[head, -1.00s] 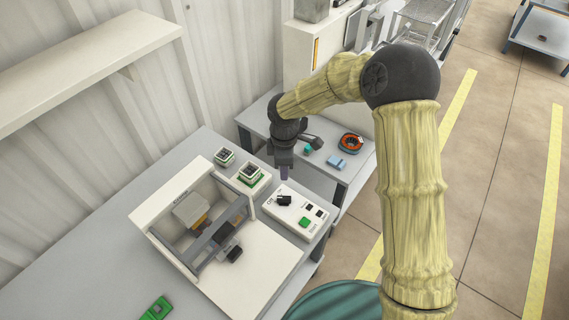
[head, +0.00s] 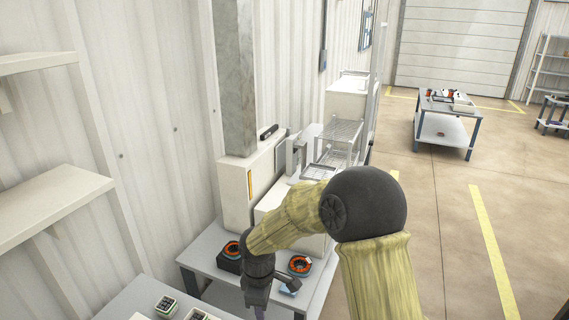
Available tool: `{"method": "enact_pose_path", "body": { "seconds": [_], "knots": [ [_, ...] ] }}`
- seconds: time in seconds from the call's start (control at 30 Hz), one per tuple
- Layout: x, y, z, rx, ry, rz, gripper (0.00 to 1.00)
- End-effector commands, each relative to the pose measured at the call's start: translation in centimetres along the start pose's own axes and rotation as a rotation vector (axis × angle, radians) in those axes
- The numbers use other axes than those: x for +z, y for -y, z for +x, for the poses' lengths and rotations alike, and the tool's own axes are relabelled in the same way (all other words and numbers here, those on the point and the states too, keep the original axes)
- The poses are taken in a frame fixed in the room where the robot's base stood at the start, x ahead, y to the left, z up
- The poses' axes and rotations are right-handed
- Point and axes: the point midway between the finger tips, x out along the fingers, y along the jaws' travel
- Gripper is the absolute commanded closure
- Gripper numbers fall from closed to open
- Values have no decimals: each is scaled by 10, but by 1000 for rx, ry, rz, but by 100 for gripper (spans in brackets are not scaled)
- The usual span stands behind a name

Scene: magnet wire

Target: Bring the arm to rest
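My arm, in pale yellow ribbed sleeves with a dark elbow, bends across the lower middle of the head view. My gripper (head: 259,308) hangs pointing down at the bottom edge of the view. Its fingertips are small and partly cut off there, so I cannot tell whether it is open or shut, or whether it holds anything. It shows in front of the grey table (head: 212,238).
Small green-based units (head: 167,306) sit lower left. White cabinets (head: 247,185) stand behind. Open floor (head: 440,240) lies to the right.

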Motion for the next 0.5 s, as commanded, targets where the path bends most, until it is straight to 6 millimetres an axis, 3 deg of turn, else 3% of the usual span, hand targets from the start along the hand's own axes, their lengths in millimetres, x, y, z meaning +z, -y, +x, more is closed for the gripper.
{"method": "enact_pose_path", "body": {
  "seconds": [0.03, 0.2, 0.5],
  "knots": [
    [23, 1, -10, 15, 0, 102, 60],
    [94, 14, -36, 54, -22, 484, 60],
    [203, 66, -67, 118, -119, 1186, 60]
  ]
}}
